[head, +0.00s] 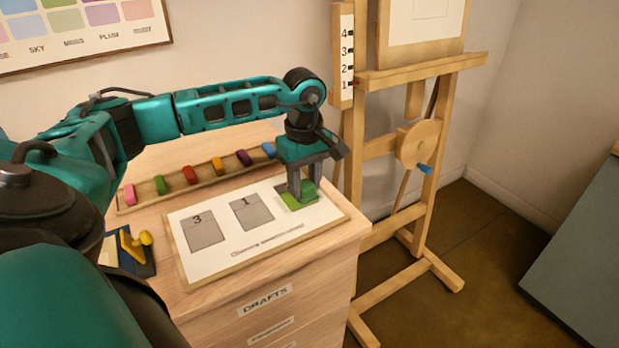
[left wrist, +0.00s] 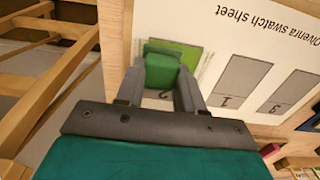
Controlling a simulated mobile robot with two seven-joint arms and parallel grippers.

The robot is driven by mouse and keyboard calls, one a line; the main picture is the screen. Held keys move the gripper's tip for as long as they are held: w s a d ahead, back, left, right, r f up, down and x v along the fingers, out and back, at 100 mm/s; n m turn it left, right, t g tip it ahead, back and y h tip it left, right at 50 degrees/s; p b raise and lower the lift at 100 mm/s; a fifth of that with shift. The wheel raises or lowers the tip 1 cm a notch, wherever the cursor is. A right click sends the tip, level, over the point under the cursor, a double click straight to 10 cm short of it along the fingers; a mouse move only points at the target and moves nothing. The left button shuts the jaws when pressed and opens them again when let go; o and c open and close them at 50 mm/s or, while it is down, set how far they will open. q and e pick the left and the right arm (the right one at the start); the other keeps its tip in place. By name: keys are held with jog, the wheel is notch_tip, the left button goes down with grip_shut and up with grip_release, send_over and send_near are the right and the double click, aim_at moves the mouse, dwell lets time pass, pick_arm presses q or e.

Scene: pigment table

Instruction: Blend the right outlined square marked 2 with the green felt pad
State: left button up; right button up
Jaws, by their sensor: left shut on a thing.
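My left gripper (head: 303,190) points down over the right part of the swatch sheet (head: 262,235), shut on the green felt pad (left wrist: 161,71). The pad is at the right outlined square marked 2 (left wrist: 190,55), low over it or touching; I cannot tell which. Green colour shows on the square around the pad. The pad and fingers hide part of the square. The squares marked 1 (head: 252,213) and 3 (head: 207,233) are plain grey. My right gripper is not in view.
A wooden tray (head: 128,207) with several coloured blocks lies behind the sheet. A yellow-handled tool (head: 134,246) lies on a dark blue piece at the left. A wooden easel (head: 437,175) stands just right of the table. The table's right edge is close to the gripper.

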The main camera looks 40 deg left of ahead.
pick_arm(q)
jog(key=shift+s+a+f, duration=0.15)
jog(key=shift+s+a, duration=0.05)
jog(key=shift+s, duration=0.55)
jog(key=shift+s, duration=0.1)
jog(key=shift+s+a, duration=0.1)
jog(key=shift+s, duration=0.15)
jog(key=shift+s+a, duration=0.15)
jog(key=shift+s, duration=0.4)
jog(key=shift+s+a, duration=0.15)
jog(key=shift+s, duration=0.35)
jog(key=shift+w+d+r, duration=0.1)
jog(key=shift+w+d, duration=0.1)
jog(key=shift+w, duration=0.55)
jog(key=shift+w+d+r, duration=0.1)
jog(key=shift+w+d, duration=0.1)
jog(key=shift+w, duration=0.5)
jog(key=shift+w+d, duration=0.2)
jog(key=shift+w, duration=0.5)
jog(key=shift+w+d, duration=0.2)
jog(key=shift+w, duration=0.45)
notch_tip(320, 180, up, 7)
jog(key=p, duration=0.5)
